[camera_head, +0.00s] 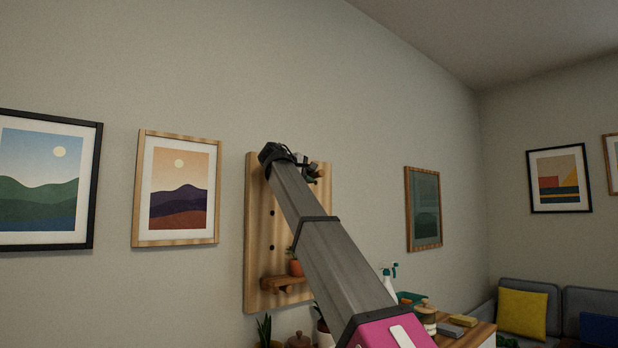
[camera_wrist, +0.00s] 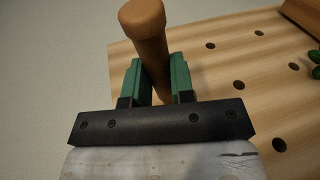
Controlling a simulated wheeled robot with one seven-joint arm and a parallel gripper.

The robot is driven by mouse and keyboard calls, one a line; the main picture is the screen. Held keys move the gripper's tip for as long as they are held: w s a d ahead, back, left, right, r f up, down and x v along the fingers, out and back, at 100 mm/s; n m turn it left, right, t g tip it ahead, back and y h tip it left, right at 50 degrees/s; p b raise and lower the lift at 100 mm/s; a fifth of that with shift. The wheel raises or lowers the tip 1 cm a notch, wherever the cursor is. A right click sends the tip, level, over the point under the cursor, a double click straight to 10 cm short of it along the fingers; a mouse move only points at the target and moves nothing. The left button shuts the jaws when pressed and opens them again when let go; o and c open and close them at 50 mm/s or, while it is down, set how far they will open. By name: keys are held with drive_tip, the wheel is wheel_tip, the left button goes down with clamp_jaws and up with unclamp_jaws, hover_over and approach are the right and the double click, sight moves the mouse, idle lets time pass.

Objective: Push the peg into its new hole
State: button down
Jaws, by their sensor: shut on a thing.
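The wooden peg (camera_wrist: 146,28) has a round knob end and is held between the green fingers of my gripper (camera_wrist: 158,72) in the wrist view. The peg's far part is hidden by the gripper, so I cannot tell whether it sits in a hole. The wooden pegboard (camera_wrist: 220,72) lies behind it, with several dark round holes to the right of the gripper. In the head view the pegboard (camera_head: 256,225) hangs on the wall. My gripper (camera_head: 309,172) is at its upper part, mostly hidden behind my arm.
A small wooden shelf (camera_head: 277,283) with a potted plant (camera_head: 296,268) is low on the board. Framed pictures hang left and right of it. A desk (camera_head: 470,336) at lower right holds a spray bottle (camera_head: 388,283) and jars. The wall above the board is clear.

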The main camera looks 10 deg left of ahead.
drive_tip(key=shift+w+a+f, duration=0.15)
drive_tip(key=shift+w+a, duration=0.65)
drive_tip(key=shift+a, duration=0.05)
drive_tip(key=shift+w+a+f, duration=0.1)
drive_tip(key=shift+w+a, duration=0.65)
drive_tip(key=shift+a, duration=0.1)
idle(0.5)
drive_tip(key=c, duration=0.9)
unclamp_jaws()
drive_tip(key=shift+s, duration=0.1)
drive_tip(key=v, duration=1)
drive_tip(key=shift+s+a, duration=0.2)
drive_tip(key=shift+s, duration=0.05)
drive_tip(key=shift+r, duration=0.1)
